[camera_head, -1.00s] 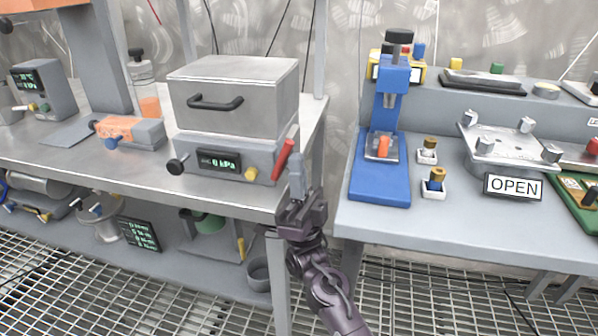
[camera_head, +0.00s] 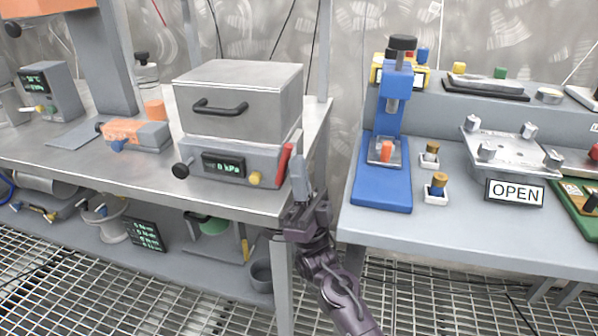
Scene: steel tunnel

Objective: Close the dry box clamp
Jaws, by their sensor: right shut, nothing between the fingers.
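The dry box (camera_head: 238,104) is a grey metal box with a black front handle (camera_head: 220,106). It stands on a base with a display reading 0 kPa (camera_head: 223,167), a black knob and a yellow knob. A red clamp lever (camera_head: 284,162) is at the base's right front corner and stands up, slightly tilted. My right gripper (camera_head: 300,165) points upward just right of the red lever, its fingers together and empty. It appears very close to the lever; I cannot tell whether they touch. My left gripper is not in view.
An orange and grey device (camera_head: 134,134) lies left of the box. A gap separates this bench from the right bench, which holds a blue press (camera_head: 383,185), small yellow-topped parts, a clamped plate and an OPEN sign (camera_head: 515,192). A shelf below holds several items.

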